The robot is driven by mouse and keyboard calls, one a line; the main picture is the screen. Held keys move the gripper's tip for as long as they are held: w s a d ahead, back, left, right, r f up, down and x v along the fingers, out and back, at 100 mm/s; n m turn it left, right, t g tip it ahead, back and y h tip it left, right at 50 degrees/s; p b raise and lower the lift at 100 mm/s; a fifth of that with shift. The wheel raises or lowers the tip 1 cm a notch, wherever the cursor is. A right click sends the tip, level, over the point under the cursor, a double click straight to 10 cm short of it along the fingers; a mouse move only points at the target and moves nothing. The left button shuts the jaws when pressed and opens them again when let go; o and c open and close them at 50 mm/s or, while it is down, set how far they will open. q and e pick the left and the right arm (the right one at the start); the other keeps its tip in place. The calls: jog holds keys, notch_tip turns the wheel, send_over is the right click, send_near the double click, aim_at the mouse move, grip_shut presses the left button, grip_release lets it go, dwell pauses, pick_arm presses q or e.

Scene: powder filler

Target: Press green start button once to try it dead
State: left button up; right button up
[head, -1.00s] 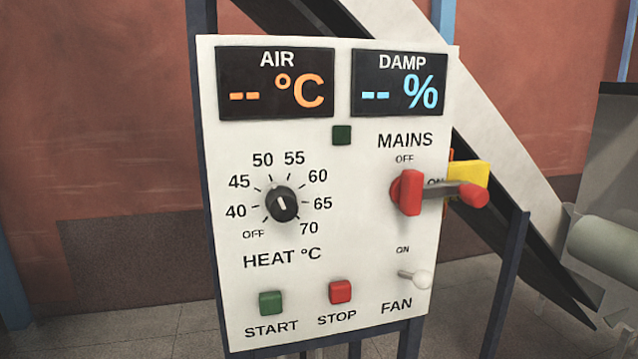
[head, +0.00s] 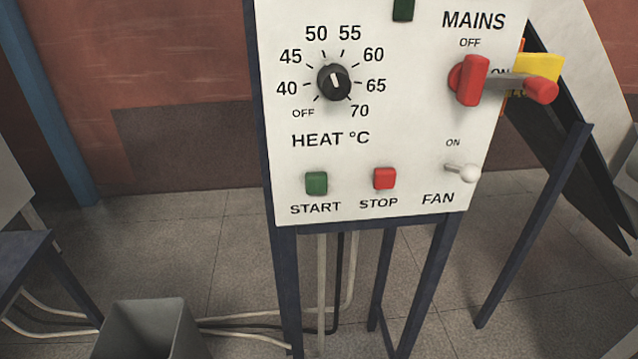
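The green START button (head: 316,183) sits at the lower left of the white control panel (head: 415,130), above its label. It is unlit and nothing touches it. The red STOP button (head: 385,178) is to its right. The red MAINS handle (head: 472,80) is at the upper right, with its red-tipped lever reaching right past the panel edge, beside a yellow tag (head: 540,68). Neither of my grippers shows in the head view.
The black HEAT knob (head: 334,82) and the white FAN toggle (head: 464,172) are on the same panel. The panel stands on dark blue legs (head: 428,285). A grey bin (head: 150,330) and cables lie on the tiled floor at lower left.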

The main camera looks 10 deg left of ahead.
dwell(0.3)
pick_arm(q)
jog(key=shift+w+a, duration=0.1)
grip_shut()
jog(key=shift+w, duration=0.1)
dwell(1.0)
